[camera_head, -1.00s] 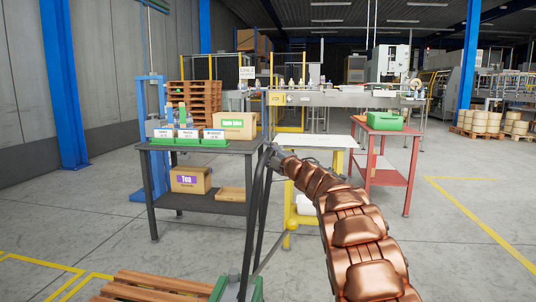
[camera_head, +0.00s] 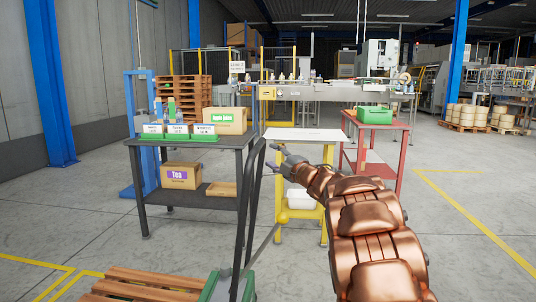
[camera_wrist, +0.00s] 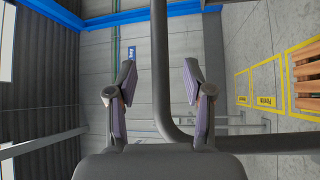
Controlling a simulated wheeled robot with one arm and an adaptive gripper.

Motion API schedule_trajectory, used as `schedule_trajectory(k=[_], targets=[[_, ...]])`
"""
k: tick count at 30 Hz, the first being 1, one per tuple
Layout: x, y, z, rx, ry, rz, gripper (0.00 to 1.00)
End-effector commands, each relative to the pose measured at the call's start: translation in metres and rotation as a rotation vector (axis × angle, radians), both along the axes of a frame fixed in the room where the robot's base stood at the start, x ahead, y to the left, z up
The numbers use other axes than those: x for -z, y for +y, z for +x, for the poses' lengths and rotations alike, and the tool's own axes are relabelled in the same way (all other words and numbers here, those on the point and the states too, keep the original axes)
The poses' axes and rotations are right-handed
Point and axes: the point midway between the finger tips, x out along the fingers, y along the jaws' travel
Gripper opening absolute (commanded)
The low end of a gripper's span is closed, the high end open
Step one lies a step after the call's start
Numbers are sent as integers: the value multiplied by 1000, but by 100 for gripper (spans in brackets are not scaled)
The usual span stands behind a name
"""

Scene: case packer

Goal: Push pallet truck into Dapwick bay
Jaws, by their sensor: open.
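The pallet truck (camera_head: 216,288) is green with a black looped handle (camera_head: 245,190), low at the front in the head view. A wooden pallet (camera_head: 145,287) lies at its left, partly cut off by the frame. My gripper (camera_head: 276,163) is open just right of the handle's upper part. In the wrist view my gripper (camera_wrist: 160,80) has its two fingers apart, with the dark handle bar (camera_wrist: 160,45) showing between them; I cannot tell whether they touch it. Yellow floor bays (camera_wrist: 265,85) with labels show at the right there; I cannot read which is Dapwick.
A dark table (camera_head: 190,143) with boxes stands ahead left, beside a blue frame (camera_head: 142,130). A yellow-legged table (camera_head: 305,134) and a red table (camera_head: 400,128) stand ahead. Yellow floor lines (camera_head: 45,262) mark the lower left. Open floor lies at the right.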

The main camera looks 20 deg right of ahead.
Motion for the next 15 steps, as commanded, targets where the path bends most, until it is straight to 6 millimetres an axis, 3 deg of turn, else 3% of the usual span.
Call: schedule_trajectory(k=[6, 15], targets=[[2, -5, -20, 3, 1, -2, 52], [3, -5, -25, 1, 0, -2, 52]])
